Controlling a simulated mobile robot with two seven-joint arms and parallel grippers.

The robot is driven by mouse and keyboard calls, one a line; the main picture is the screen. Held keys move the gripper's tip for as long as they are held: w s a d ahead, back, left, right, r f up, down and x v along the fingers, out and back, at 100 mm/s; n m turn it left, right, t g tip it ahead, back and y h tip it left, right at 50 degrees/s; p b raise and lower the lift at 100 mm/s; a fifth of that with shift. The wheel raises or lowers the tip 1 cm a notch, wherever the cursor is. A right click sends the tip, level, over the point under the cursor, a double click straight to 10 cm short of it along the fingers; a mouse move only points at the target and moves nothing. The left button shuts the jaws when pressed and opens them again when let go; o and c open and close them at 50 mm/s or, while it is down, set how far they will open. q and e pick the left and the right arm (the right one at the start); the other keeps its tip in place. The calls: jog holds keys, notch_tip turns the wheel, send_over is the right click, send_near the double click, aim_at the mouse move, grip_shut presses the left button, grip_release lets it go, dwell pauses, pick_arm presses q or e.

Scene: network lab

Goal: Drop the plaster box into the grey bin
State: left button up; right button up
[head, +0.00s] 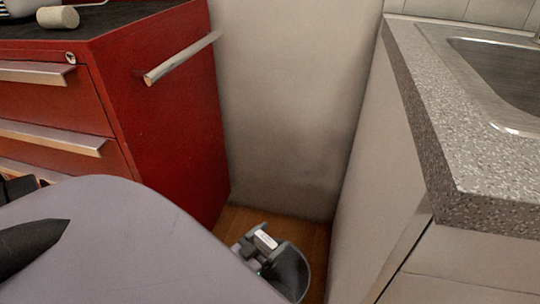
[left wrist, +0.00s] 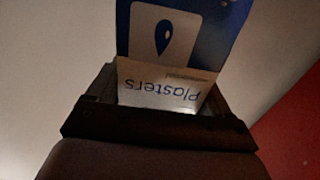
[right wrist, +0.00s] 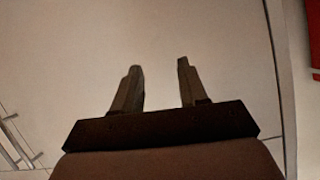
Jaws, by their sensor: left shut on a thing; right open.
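The plaster box (left wrist: 170,85), white and blue with "Plasters" printed on it, is upside down in the left wrist view. My left gripper (left wrist: 160,105) is shut on it, with one finger at each side. In the head view my left gripper (head: 265,255) is low in the gap between cabinet and counter, partly behind my grey arm link; the box is not clear there. A dark grey curved surface is beside it; I cannot tell whether this is the grey bin. My right gripper (right wrist: 160,85) is open and empty before a pale surface.
A red drawer cabinet (head: 165,110) with a side bar handle (head: 182,59) stands left of the gap. A speckled counter (head: 440,150) with a sink (head: 505,75) stands right. A pale wall (head: 290,100) closes the gap at the back, above a little wooden floor (head: 240,218).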

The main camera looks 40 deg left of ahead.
aim_at(263, 253)
pick_arm(q)
notch_tip(263, 253, down, 4)
jog(key=b, duration=0.2)
jog(key=shift+r+b, duration=0.2)
jog(key=shift+b, duration=0.1)
jog(key=shift+f+b, duration=0.6)
pick_arm(e)
jog(key=shift+w+a+f+y, duration=0.15)
jog(key=shift+a+f+y, duration=0.1)
jog(key=shift+a+y, duration=0.2)
jog(key=shift+w+a+f+y, duration=0.1)
jog(key=shift+a+f+y, duration=0.1)
jog(key=shift+a+y, duration=0.25)
jog(key=shift+a, duration=0.1)
pick_arm(q)
jog(key=o, duration=1)
pick_arm(e)
jog(key=shift+r, duration=0.1)
pick_arm(q)
jog(key=shift+r, duration=0.15)
